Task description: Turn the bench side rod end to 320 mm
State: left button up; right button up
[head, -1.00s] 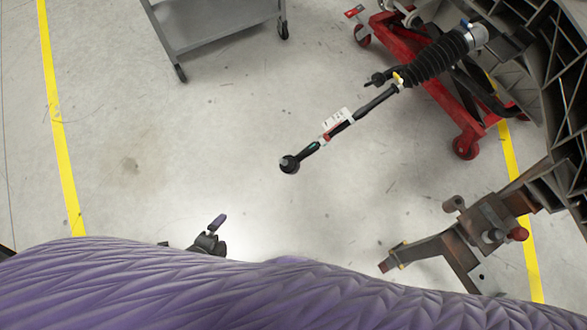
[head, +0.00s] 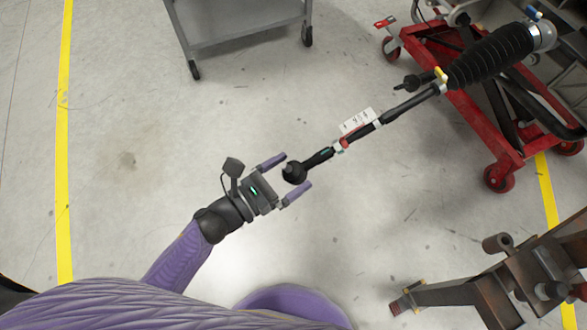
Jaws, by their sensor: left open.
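The rod end (head: 295,172) is the dark ball-like tip at the lower left of a black rod. The rod (head: 408,103) runs up and right to a ribbed black boot (head: 490,57). A white tag (head: 357,121) with a red part sits on the rod near a thin teal band. My left gripper (head: 285,177) is open, with its two purple fingers apart. In the picture the rod end lies between the fingertips; whether they touch it I cannot tell. My right gripper does not show.
A red wheeled jack (head: 497,165) stands under the boot. A brown metal stand (head: 480,293) is at the lower right. A grey cart (head: 245,35) stands at the top.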

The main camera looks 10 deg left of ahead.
pick_arm(q)
jog(key=shift+w+d, duration=0.4)
jog(key=shift+w, duration=0.05)
jog(key=c, duration=1.3)
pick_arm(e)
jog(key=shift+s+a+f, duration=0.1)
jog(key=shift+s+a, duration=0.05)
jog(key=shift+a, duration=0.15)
